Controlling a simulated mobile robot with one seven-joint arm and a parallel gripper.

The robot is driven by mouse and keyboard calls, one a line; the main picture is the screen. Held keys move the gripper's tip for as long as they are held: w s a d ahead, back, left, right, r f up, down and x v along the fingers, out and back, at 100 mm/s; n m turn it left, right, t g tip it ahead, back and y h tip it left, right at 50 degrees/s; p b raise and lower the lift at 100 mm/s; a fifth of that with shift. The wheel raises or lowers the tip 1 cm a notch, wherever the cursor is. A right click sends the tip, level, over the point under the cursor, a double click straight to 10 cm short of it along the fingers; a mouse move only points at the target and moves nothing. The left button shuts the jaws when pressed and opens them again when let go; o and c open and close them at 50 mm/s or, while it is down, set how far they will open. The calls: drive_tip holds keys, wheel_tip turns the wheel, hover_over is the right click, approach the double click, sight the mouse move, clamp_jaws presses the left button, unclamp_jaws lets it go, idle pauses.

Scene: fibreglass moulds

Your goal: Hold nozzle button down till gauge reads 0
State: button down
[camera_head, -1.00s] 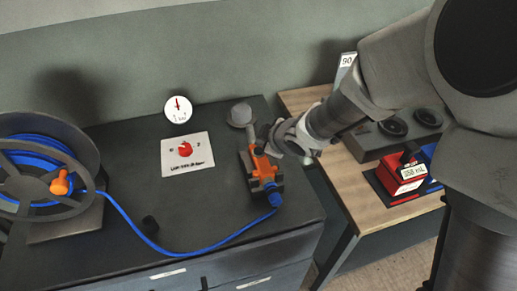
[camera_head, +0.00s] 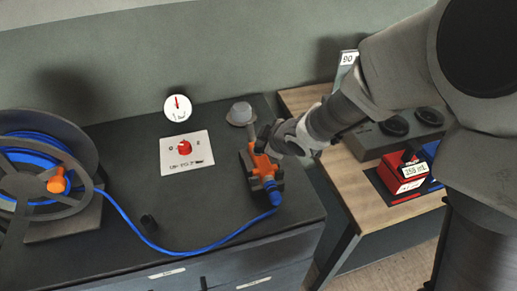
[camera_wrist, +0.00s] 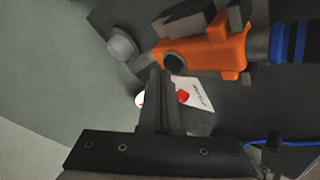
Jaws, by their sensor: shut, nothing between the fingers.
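The orange nozzle (camera_head: 262,167) lies in a dark holder on the dark cabinet top, with the blue hose at its near end. In the wrist view its orange body (camera_wrist: 205,52) carries a round black button (camera_wrist: 174,62). My gripper (camera_head: 268,146) is shut and empty, its fingertips (camera_wrist: 160,74) right at the button. I cannot tell if they touch or press it. The white round gauge (camera_head: 177,107) is on the wall behind, with a red needle pointing roughly up; its numbers are too small to read.
A white plate (camera_head: 187,153) with a red knob lies left of the nozzle. A grey dome (camera_head: 240,114) stands behind it. The hose reel (camera_head: 45,175) is far left. A wooden table (camera_head: 345,175) at right holds a red box (camera_head: 405,172) and a grey block.

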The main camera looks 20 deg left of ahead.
drive_tip(key=shift+f+b, duration=0.4)
drive_tip(key=shift+b, duration=0.05)
idle(0.6)
idle(5.4)
drive_tip(key=shift+r+p, duration=0.8)
drive_tip(key=shift+r, duration=0.05)
wheel_tip(320, 180, up, 5)
drive_tip(key=p, duration=0.4)
drive_tip(key=shift+p, duration=0.3)
